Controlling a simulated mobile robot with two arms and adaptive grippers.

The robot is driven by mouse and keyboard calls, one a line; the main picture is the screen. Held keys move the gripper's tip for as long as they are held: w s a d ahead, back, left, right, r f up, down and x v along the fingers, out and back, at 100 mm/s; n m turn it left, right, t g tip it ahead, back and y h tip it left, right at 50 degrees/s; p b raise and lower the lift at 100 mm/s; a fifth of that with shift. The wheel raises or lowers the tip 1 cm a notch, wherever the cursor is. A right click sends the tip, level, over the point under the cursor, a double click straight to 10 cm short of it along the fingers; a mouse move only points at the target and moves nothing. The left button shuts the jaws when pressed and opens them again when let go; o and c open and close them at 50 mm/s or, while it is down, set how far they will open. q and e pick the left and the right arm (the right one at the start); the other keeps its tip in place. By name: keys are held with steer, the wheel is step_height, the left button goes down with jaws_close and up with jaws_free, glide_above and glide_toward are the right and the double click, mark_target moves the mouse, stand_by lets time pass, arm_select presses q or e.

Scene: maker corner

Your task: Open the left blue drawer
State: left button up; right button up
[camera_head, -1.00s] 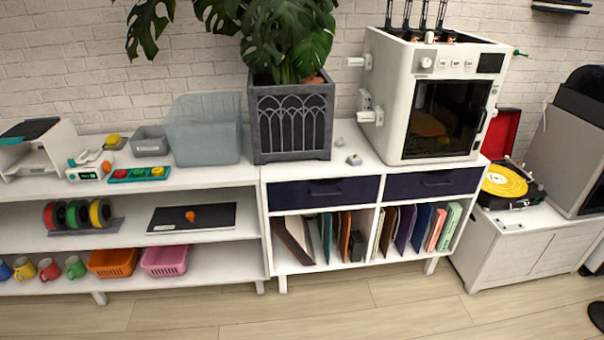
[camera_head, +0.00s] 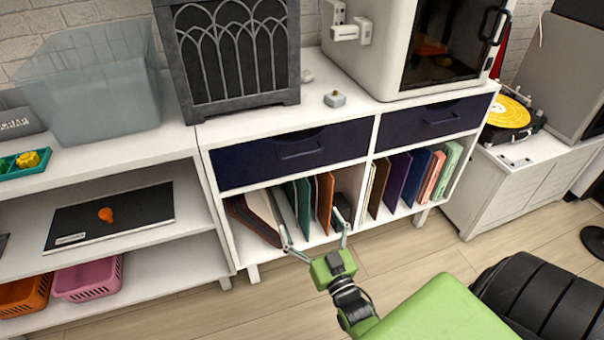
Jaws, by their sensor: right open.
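The left blue drawer (camera_head: 270,155) is a dark navy front in the white cabinet, with a dark bar handle (camera_head: 300,150) near its middle right. It looks shut. The right blue drawer (camera_head: 430,118) beside it also looks shut. My right gripper (camera_head: 314,236) is green and grey, with its two thin fingers spread wide and nothing between them. It is in front of the cabinet, below the left drawer's handle and apart from it in the picture. My left gripper is not in view.
Files and books (camera_head: 305,203) stand in the open compartments under the drawers. A record player (camera_head: 510,113) is at the right. Floor in front is clear.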

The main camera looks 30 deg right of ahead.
mark_target(303, 155)
step_height(303, 155, up, 7)
steer(key=d+t+h+b, duration=0.2)
steer(key=d+t, duration=0.1)
steer(key=shift+m, duration=0.3)
steer(key=x, duration=1.2)
steer(key=shift+a, duration=0.3)
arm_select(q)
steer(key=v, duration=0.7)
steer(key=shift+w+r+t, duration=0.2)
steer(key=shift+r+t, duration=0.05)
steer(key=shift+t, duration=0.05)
arm_select(e)
steer(key=shift+w+r+y, duration=0.2)
steer(key=shift+w+y, duration=0.2)
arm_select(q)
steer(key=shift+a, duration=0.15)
arm_select(e)
steer(key=c, duration=1.3)
